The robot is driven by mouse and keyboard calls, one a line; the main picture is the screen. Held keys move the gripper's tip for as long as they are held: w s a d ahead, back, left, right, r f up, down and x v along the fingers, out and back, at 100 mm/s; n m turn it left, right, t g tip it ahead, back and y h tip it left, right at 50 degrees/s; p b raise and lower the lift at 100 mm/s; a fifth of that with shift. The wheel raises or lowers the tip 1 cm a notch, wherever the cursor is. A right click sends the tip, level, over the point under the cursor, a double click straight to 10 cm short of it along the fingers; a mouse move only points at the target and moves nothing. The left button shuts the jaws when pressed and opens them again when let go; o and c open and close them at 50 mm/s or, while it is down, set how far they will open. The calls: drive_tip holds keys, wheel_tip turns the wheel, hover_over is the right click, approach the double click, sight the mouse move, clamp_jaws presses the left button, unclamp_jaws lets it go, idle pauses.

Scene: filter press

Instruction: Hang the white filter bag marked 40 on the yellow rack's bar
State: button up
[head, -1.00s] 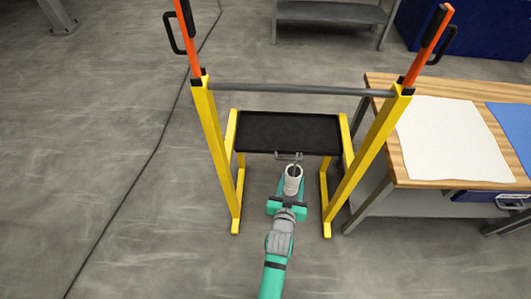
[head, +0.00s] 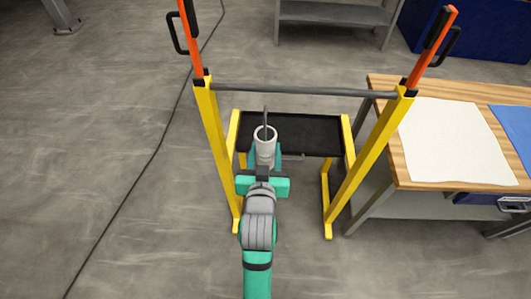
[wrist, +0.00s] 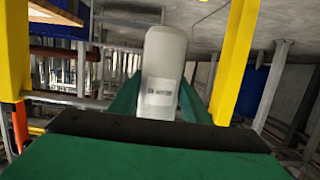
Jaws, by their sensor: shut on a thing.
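The white filter bag (head: 265,138) is a round cylinder with a dark hook or handle rising from its top. My gripper (head: 264,153) is shut around its side. In the wrist view the bag (wrist: 164,62) stands between the green fingers (wrist: 160,98); its small label is too blurred to read. The yellow rack (head: 218,140) has two slanted posts joined by a grey bar (head: 300,90). In the head view the bag appears below the left half of the bar, apart from it, in front of the black tray.
The rack's black tray (head: 312,135) lies low between its yellow legs. Orange uprights with black handles (head: 192,40) rise from both posts. A wooden bench (head: 390,105) with a white cloth (head: 455,140) and a blue cloth (head: 515,125) stands right.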

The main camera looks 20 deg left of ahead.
drive_tip(key=shift+w+a, duration=2.1)
drive_tip(key=shift+w, duration=5.1)
drive_tip(key=shift+f, duration=2.2)
drive_tip(key=shift+s, duration=0.1)
drive_tip(key=o, duration=1)
drive_tip(key=shift+c, duration=0.2)
drive_tip(key=v, duration=1.1)
